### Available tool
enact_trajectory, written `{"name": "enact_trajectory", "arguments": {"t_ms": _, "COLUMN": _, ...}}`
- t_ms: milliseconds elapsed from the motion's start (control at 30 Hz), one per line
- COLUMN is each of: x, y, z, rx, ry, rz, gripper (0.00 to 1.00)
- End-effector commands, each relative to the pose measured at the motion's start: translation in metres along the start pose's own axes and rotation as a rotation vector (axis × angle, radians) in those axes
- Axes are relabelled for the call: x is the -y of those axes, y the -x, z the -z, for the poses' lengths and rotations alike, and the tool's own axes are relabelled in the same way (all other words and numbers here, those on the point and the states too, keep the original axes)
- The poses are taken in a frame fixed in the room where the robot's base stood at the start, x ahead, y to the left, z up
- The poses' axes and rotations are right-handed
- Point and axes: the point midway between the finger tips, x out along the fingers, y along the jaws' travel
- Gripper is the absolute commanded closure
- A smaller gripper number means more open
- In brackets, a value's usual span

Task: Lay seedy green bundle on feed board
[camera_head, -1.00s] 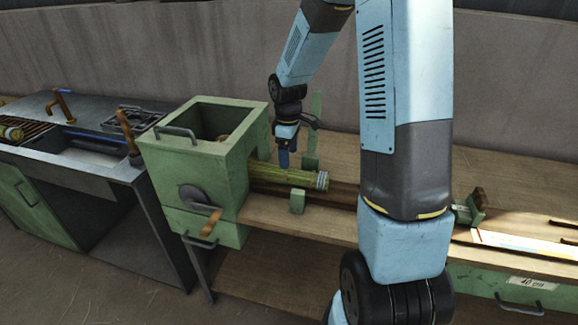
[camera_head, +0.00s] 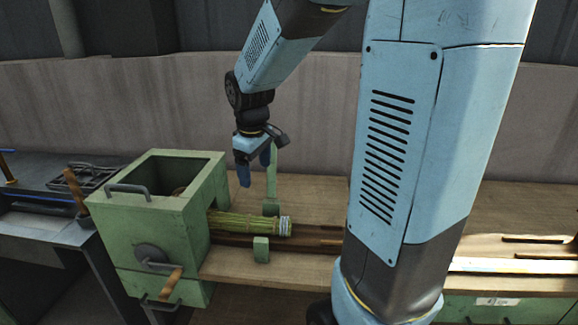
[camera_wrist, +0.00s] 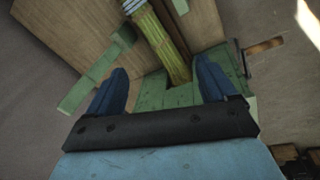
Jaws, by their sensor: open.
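The green bundle (camera_head: 250,224), with pale bands at its right end, lies on the wooden feed board (camera_head: 315,240) with its left end at the opening of the green box. My gripper (camera_head: 255,172) is open and empty above the bundle, apart from it. In the wrist view the bundle (camera_wrist: 162,40) runs beyond and between the two blue fingers (camera_wrist: 160,90), and green box parts lie behind it.
The green box (camera_head: 150,225) with open top, crank and wooden handles stands left of the board. A green upright post (camera_head: 271,180) and a small green block (camera_head: 261,249) flank the bundle. A dark metal bench stands at far left.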

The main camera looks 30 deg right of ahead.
Motion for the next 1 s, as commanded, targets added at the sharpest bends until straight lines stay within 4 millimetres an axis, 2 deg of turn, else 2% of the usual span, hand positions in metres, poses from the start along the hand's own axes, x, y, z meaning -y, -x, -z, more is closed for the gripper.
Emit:
{"name": "enact_trajectory", "arguments": {"t_ms": 33, "x": 0.004, "y": 0.012, "z": -0.007, "rx": -0.016, "ry": -0.031, "rz": -0.014, "gripper": 0.15}}
{"name": "enact_trajectory", "arguments": {"t_ms": 200, "x": 0.019, "y": 0.043, "z": -0.031, "rx": -0.065, "ry": -0.147, "rz": -0.044, "gripper": 0.15}}
{"name": "enact_trajectory", "arguments": {"t_ms": 500, "x": 0.048, "y": 0.087, "z": -0.076, "rx": -0.17, "ry": -0.354, "rz": -0.068, "gripper": 0.15}}
{"name": "enact_trajectory", "arguments": {"t_ms": 800, "x": 0.077, "y": 0.113, "z": -0.121, "rx": -0.28, "ry": -0.541, "rz": -0.053, "gripper": 0.15}}
{"name": "enact_trajectory", "arguments": {"t_ms": 1000, "x": 0.086, "y": 0.119, "z": -0.138, "rx": -0.321, "ry": -0.611, "rz": -0.038, "gripper": 0.15}}
